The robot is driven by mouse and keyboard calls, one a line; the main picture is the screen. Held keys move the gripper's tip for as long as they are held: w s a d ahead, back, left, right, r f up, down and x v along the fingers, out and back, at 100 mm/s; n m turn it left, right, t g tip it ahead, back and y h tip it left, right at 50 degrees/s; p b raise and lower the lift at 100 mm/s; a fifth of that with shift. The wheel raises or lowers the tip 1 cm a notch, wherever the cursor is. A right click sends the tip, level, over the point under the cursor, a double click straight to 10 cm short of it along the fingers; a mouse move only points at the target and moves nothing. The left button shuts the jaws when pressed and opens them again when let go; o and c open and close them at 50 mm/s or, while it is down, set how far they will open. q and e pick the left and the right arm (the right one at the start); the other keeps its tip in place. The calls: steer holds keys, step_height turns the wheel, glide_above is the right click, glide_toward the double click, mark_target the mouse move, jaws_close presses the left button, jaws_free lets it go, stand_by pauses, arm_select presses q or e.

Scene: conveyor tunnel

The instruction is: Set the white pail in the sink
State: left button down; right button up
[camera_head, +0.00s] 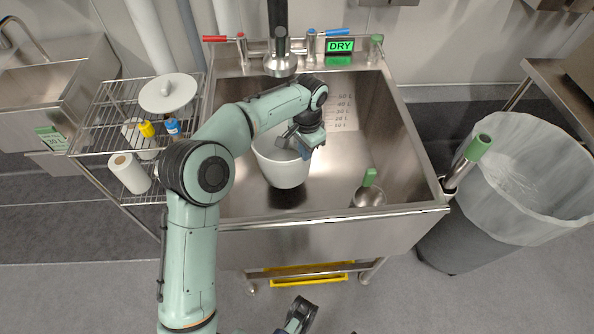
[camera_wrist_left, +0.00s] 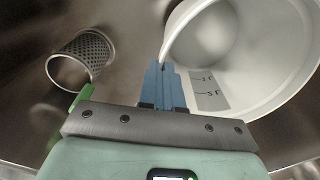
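The white pail (camera_head: 281,170) is upright inside the basin of the steel sink (camera_head: 330,218), left of its middle. A dark patch shows below it; I cannot tell whether its bottom touches the basin floor. My left gripper (camera_head: 303,146) is at the pail's rim on the right side. In the left wrist view, its blue fingers (camera_wrist_left: 163,75) are closed together on the rim of the pail (camera_wrist_left: 285,88), whose inside shows grey level marks.
A faucet (camera_head: 281,62) hangs over the back. A wire rack (camera_head: 100,118) stands left, a lined bin (camera_head: 530,185) right. A yellow frame (camera_head: 300,272) is below the sink.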

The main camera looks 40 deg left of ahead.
arm_select(q)
step_height(320, 180, down, 8)
steer(key=b, duration=0.1)
steer(key=shift+r+b, duration=0.15)
steer(key=shift+b, duration=0.25)
arm_select(e)
steer(key=shift+t, duration=0.5)
steer(key=w, duration=0.1)
steer(key=w+d+f, duration=0.1)
steer(key=w+f, duration=0.1)
steer(key=shift+w+d+f, duration=0.15)
steer(key=shift+d+f, duration=0.05)
steer(key=shift+d, duration=0.15)
arm_select(q)
steer(key=shift+f, duration=0.2)
steer(key=c, duration=1.3)
jaws_free()
steer(key=shift+c, duration=0.2)
arm_select(e)
steer(key=shift+w, duration=0.1)
